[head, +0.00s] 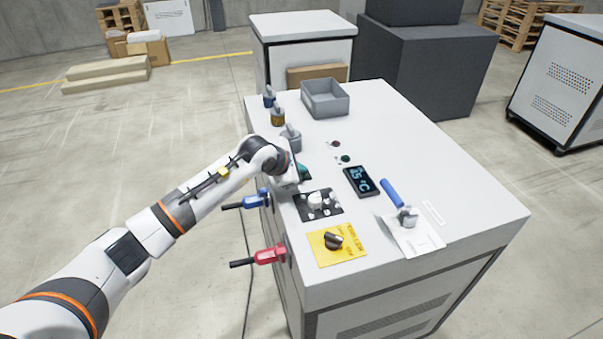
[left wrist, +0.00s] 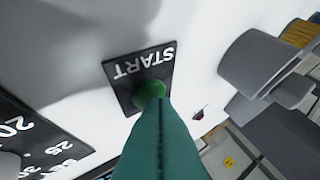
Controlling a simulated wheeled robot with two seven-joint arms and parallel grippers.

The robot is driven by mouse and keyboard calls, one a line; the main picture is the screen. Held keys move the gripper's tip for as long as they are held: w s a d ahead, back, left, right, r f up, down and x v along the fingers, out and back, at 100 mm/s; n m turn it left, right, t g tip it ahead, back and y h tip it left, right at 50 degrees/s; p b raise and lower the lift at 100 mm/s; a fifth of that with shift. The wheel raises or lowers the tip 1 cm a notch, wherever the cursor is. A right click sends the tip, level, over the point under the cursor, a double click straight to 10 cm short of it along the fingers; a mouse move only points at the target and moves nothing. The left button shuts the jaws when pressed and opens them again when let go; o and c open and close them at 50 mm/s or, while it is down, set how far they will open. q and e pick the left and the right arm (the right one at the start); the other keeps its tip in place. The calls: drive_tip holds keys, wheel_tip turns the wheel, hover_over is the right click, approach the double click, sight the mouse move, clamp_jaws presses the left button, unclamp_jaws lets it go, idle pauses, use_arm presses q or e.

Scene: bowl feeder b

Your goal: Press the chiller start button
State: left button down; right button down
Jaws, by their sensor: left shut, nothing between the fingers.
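The green start button (left wrist: 149,91) sits on a dark plate (left wrist: 118,76) marked START in the left wrist view. My left gripper (left wrist: 152,112) has its teal fingers shut and empty. Its fingertips overlap the near side of the button in this view; I cannot tell whether they touch it. In the head view my left gripper (head: 298,174) is low over the left edge of the white cabinet top (head: 400,130), and the wrist hides most of the start plate. My right gripper is not in view.
Beside the gripper are a black dial plate (head: 333,212), a grey valve-like fitting (head: 291,142) and blue (head: 262,197) and red (head: 271,255) handles on the cabinet side. A yellow switch plate (head: 350,252), display (head: 361,181) and grey bin (head: 325,104) are also on top.

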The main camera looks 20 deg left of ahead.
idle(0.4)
use_arm(q)
drive_tip(key=shift+r+p, duration=0.35)
drive_tip(key=shift+r, duration=0.4)
drive_tip(key=shift+r+p, duration=1.2)
drive_tip(key=shift+r, duration=1.35)
